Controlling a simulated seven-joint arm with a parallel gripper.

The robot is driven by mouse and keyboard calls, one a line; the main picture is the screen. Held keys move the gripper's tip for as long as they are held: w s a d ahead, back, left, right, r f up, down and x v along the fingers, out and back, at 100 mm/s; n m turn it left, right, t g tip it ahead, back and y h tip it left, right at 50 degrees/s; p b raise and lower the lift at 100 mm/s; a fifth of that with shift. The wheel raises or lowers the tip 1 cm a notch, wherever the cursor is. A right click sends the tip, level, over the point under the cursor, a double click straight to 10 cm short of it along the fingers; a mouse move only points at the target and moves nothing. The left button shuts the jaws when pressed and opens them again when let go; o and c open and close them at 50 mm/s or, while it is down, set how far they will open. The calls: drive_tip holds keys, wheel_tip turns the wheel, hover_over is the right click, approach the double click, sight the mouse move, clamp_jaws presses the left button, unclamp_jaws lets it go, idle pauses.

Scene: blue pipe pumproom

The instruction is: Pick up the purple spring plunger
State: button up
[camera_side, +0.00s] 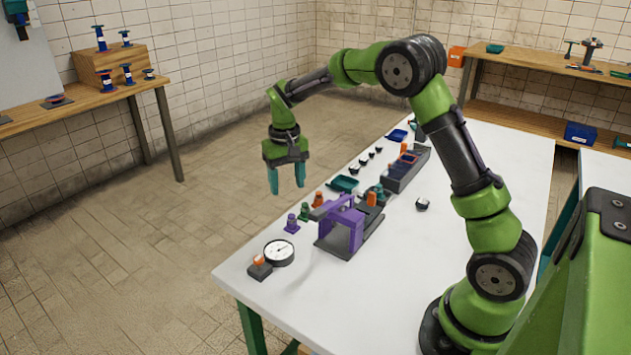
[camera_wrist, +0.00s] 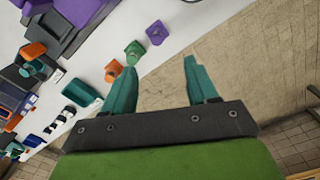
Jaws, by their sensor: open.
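The purple spring plunger (camera_side: 292,223) stands near the edge of the white table, left of the purple clamp fixture. In the wrist view the purple plunger (camera_wrist: 157,33) is beyond the fingertips, close to the table edge. My gripper (camera_side: 287,190) is open and empty, raised and pointing down, up and to the left of the plunger in the side view. Its two teal fingers (camera_wrist: 160,65) are spread apart in the wrist view, with floor showing between them. Nothing hides the plunger.
A green plunger (camera_side: 305,211) and an orange plunger (camera_side: 318,199) stand in a row with the purple one. The purple fixture (camera_side: 343,227) is to the right. A dial gauge (camera_side: 279,252) lies in front. The table's right side is mostly clear.

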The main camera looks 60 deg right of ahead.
hover_over(291, 215)
drive_tip(key=f, duration=0.5)
drive_tip(key=shift+w, duration=0.35)
drive_tip(key=shift+s+f, duration=0.2)
drive_tip(key=shift+f, duration=1.2)
drive_tip(key=shift+s+f, duration=0.2)
drive_tip(key=shift+f, duration=1.15)
drive_tip(key=shift+c, duration=0.5)
clamp_jaws()
